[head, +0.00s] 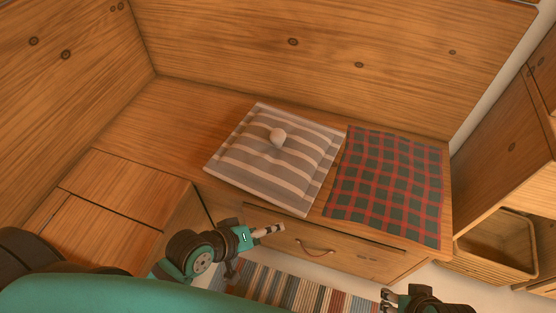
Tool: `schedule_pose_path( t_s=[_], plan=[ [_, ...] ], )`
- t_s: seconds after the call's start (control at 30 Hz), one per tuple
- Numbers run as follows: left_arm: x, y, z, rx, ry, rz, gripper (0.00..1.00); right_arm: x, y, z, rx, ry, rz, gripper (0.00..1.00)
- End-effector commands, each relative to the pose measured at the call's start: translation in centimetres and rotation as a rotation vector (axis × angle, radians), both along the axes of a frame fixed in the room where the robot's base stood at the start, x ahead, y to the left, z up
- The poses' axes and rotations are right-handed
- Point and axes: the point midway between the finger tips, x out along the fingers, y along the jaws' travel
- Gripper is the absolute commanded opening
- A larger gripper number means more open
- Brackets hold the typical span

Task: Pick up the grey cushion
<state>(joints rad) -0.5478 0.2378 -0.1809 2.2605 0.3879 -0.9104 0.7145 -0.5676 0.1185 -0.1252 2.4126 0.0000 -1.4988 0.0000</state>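The grey cushion (300,182) lies flat on the wooden bench. It is square with grey and cream stripes, and a small pale rounded lump (277,137) sits at its middle. My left gripper (268,231) is in front of the bench, below the cushion's front edge in the picture and apart from it. I cannot tell how its fingers stand. My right gripper (387,300) is at the bottom right, away from the cushion, with its fingers apart and nothing between them.
A red and green checked cloth (387,187) lies right beside the cushion. The bench (170,115) is bare to the left, with wooden walls behind. A drawer with a leather pull (316,249) is in its front. A striped rug (300,289) lies below; a woven basket (497,247) stands right.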

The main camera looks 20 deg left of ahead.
Motion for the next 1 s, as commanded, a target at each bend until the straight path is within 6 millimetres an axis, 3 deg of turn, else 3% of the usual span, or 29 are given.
schedule_pose_path(
  t_s=[0.1, 0.23, 0.4, 0.5, 0.7, 1.0],
  plan=[
    [1.9, -1.7, 2.1, -0.388, 0.011, 0.210, 0.65, 0.0, 0.0, 0.8, 0.004, -0.021, 0.001, 0.40],
    [4.1, -1.5, 4.6, -0.895, 0.095, 0.478, 0.65, 0.2, 0.1, 1.4, 0.007, -0.041, 0.002, 0.40],
    [6.6, 2.5, 6.2, -1.513, 0.228, 0.801, 0.65, 0.7, 0.3, 1.7, 0.012, -0.065, 0.003, 0.40],
    [7.4, 5.3, 6.3, -1.776, 0.272, 0.930, 0.65, 0.9, 0.3, 1.8, 0.013, -0.074, 0.005, 0.40],
    [8.2, 8.1, 6.2, -2.017, 0.299, 1.029, 0.65, 0.9, 0.3, 1.8, 0.014, -0.074, 0.004, 0.40],
    [13.8, 7.3, 6.4, -2.033, 0.298, 1.033, 0.65, -1.3, -0.3, 1.8, -0.007, 0.028, -0.004, 0.40]
  ],
)
